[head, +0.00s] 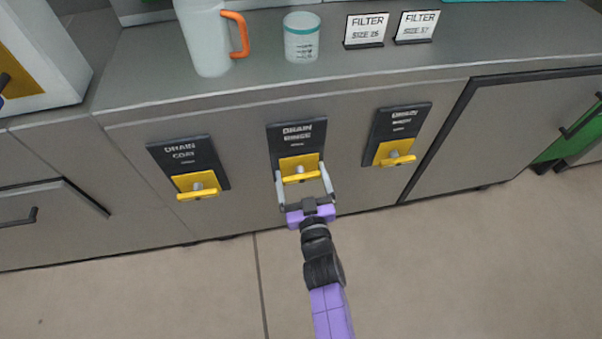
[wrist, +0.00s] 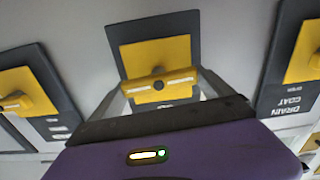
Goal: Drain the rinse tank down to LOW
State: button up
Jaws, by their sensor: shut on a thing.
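The black panel labelled DRAIN RINSE (head: 297,133) is the middle one of three on the grey cabinet front. Its yellow valve handle (head: 301,178) lies roughly crosswise below the label. My gripper (head: 302,172) is shut on this handle, one finger at each end. In the wrist view the handle (wrist: 158,83) spans between the two fingers, in front of a yellow plate. No rinse tank or LOW mark can be made out in either view.
The DRAIN COAT panel (head: 180,156) with its yellow handle is to the left. A similar drain panel (head: 404,125), its label blurred, is to the right. An orange-handled mug (head: 207,40), a white cup (head: 301,48) and two FILTER signs stand on the counter. The floor in front is clear.

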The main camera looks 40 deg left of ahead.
dwell(0.4)
jog(key=o, duration=1.1)
jog(key=shift+d, duration=0.1)
jog(key=p+v, duration=0.4)
jog(key=v, duration=0.3)
jog(key=shift+s+d, duration=0.25)
